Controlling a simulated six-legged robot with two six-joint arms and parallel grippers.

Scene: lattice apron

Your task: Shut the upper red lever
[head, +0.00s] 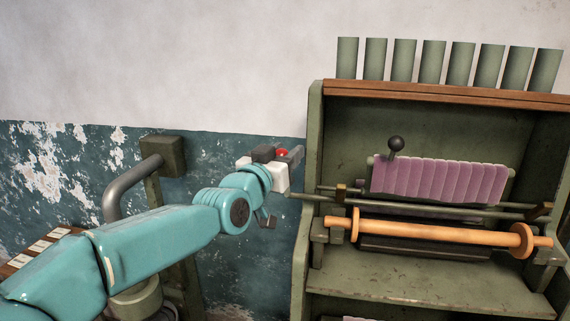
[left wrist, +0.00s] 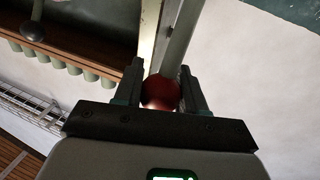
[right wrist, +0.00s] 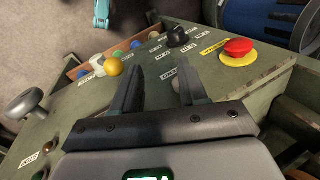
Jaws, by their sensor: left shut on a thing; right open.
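A red round lever knob (left wrist: 160,92) sits between the fingers of my left gripper (left wrist: 161,70), which is shut on it. In the left wrist view a pale grey bar (left wrist: 182,38) runs up from behind the knob. In the head view a bit of the red knob (head: 282,152) shows at my left gripper (head: 284,156), just left of the green cabinet's side; the fingers and wrist hide most of the lever. My right gripper (right wrist: 159,70) is open and empty above a green control panel. No second red lever can be made out.
The green cabinet (head: 314,200) holds a pink pleated roll (head: 438,180), an orange roller (head: 430,233) and a black ball handle (head: 396,144). A grey pipe (head: 125,185) stands left. The control panel carries a red mushroom button (right wrist: 238,48) and a yellow knob (right wrist: 113,67).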

